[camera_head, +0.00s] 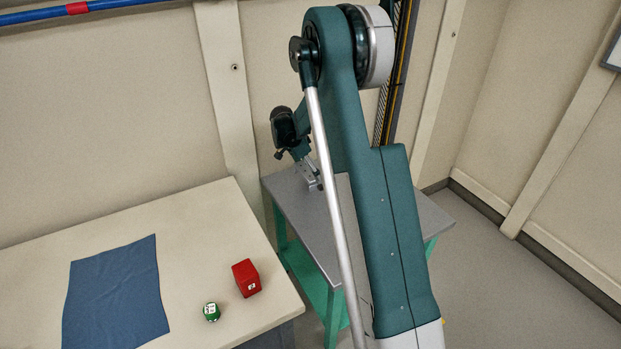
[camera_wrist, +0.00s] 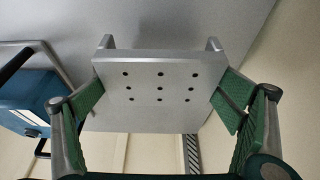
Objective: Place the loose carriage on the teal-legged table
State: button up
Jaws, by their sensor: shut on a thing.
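The loose carriage is a flat silver-grey block with rows of small dark holes and a raised upright at each end, seen in the wrist view (camera_wrist: 160,75). My gripper (camera_wrist: 160,98) is shut on it, with a green pad against each side. In the head view the carriage (camera_head: 308,178) is small and partly hidden by my gripper. It is over the back left part of the teal-legged table, whose grey top (camera_head: 290,200) is partly covered by my arm. I cannot tell whether the carriage touches the top.
A blue case with a black handle (camera_wrist: 28,100) is at the left in the wrist view. A cream table (camera_head: 195,225) on the left bears a blue cloth (camera_head: 115,295), a red block (camera_head: 246,278) and a green object (camera_head: 211,312). Walls stand behind.

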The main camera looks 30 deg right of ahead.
jog(key=shift+f+b, duration=0.4)
jog(key=shift+f, duration=1.45)
jog(key=shift+f, duration=0.1)
jog(key=o, duration=1)
jog(key=shift+o, duration=0.2)
jog(key=p+v, duration=0.2)
jog(key=v, duration=1)
